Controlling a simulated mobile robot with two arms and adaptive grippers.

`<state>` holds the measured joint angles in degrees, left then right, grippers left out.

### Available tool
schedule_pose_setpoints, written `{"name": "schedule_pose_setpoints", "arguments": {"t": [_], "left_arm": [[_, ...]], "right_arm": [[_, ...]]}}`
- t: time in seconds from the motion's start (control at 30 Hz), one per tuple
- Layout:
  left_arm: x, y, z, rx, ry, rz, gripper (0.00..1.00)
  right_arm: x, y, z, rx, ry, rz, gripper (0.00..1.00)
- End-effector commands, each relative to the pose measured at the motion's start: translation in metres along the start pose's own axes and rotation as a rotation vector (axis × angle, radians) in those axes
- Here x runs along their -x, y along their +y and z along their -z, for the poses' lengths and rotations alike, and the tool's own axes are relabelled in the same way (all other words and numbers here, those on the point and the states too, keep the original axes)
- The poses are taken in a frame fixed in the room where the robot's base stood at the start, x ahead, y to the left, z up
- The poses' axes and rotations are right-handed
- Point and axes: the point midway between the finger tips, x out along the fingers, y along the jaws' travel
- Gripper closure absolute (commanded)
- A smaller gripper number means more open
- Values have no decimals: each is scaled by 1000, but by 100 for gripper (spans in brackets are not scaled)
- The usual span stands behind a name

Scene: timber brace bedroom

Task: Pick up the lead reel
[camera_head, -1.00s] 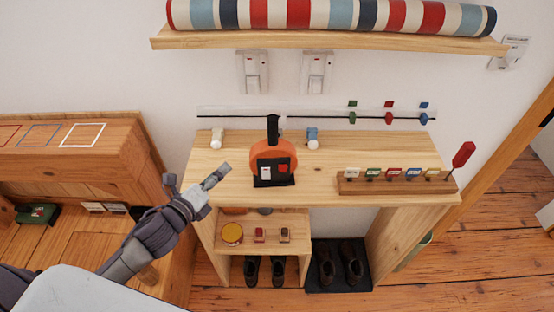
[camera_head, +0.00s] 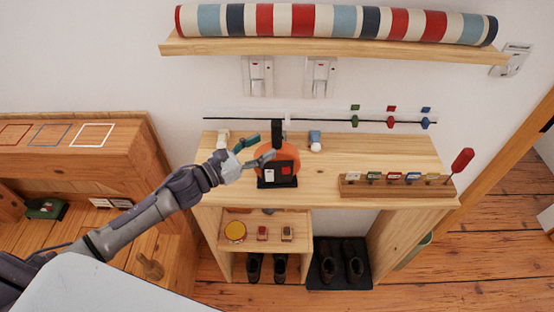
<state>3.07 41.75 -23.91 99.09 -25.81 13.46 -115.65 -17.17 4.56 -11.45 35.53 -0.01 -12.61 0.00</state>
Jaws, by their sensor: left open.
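The lead reel (camera_head: 288,157) is an orange disc with a black handle on top and a black base with a white and a red patch. It stands upright on the wooden tabletop. My left gripper (camera_head: 264,149) is open at the reel's left side. Its fingers overlap the reel's left edge in the picture, and I cannot tell whether they touch it. My right gripper is not in view.
On the same tabletop (camera_head: 350,153) stand a white item (camera_head: 223,139), a blue and white item (camera_head: 315,141) and a rack of coloured tags (camera_head: 393,187). A striped roll (camera_head: 335,23) lies on the shelf above. Shoes (camera_head: 266,267) stand below.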

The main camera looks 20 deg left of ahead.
Motion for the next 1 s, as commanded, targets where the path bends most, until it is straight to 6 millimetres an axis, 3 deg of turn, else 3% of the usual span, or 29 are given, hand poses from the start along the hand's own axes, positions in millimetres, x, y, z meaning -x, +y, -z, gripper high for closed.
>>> {"name": "schedule_pose_setpoints", "arguments": {"t": [0.23, 0.4, 0.67, 1.0], "left_arm": [[-32, 0, -9, 3, -2, -1, 42], [-51, 0, -4, 3, -1, -1, 42], [-53, -1, -1, 2, 0, 0, 42], [-53, -1, -1, 2, 0, 0, 97]], "right_arm": [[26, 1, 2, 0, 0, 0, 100], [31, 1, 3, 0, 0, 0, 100], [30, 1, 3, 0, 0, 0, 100], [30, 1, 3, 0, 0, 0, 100]]}}
